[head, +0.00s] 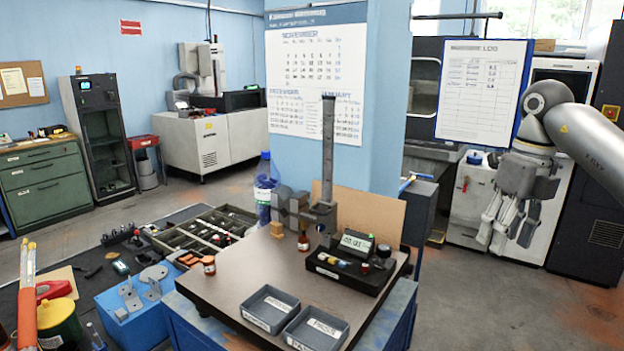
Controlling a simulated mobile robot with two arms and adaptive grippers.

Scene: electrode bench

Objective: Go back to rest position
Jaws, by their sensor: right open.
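My right arm comes in from the right edge. Its grey gripper (508,228) hangs pointing down in the air at the right, with its fingers apart and nothing between them. It is clear of the bench (240,290), well to the right of it. My left gripper does not show in the head view.
The bench bears two grey labelled trays (270,309), a black device with a lit display (357,242), an upright metal column (328,150) and small brown bottles (303,241). A blue pillar (385,100) rises behind. Open floor (480,300) lies at the right.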

